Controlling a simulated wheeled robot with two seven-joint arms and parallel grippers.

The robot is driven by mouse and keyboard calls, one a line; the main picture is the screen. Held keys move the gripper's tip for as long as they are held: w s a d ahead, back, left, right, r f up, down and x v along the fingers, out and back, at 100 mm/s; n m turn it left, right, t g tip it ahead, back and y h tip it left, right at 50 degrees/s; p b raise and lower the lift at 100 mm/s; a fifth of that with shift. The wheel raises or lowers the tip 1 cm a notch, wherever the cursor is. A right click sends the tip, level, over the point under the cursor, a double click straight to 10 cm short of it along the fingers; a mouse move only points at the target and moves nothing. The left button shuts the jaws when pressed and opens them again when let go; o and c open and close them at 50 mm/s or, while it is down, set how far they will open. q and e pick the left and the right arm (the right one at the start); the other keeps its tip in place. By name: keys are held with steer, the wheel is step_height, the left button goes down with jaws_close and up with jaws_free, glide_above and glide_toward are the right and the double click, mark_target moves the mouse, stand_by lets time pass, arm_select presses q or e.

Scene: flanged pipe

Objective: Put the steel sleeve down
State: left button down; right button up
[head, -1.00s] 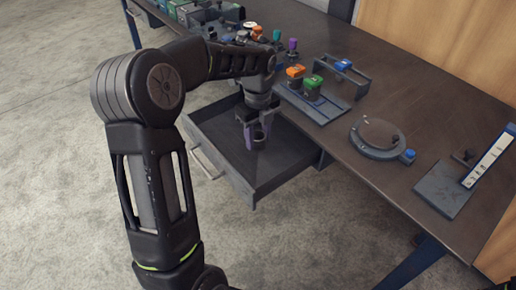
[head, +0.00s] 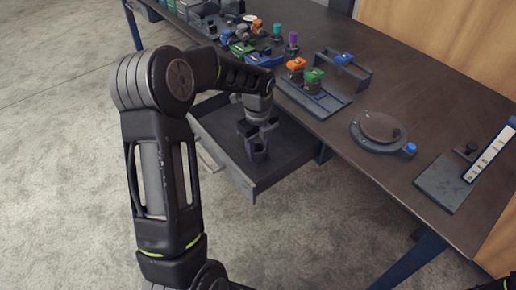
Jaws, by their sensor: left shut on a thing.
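My left gripper (head: 254,147) reaches down from above into an open grey drawer (head: 282,169) under the table's edge. It is shut on the steel sleeve (head: 259,154), a small dark cylinder with an open top, mostly hidden by the fingers. The sleeve is low inside the drawer; I cannot tell whether it touches the drawer floor. My right gripper is not in view.
The drawer's floor around the gripper looks bare; my arm hides its left part. On the table (head: 420,110) stand a tray with orange and green blocks (head: 313,82), a round fixture (head: 379,130), a plate with a scale (head: 450,180) and several coloured parts (head: 245,40).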

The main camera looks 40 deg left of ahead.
arm_select(q)
steer(key=shift+f, duration=0.1)
steer(key=c, duration=0.8)
jaws_free()
steer(key=shift+c, duration=0.2)
step_height(320, 180, up, 12)
steer(key=p, duration=0.1)
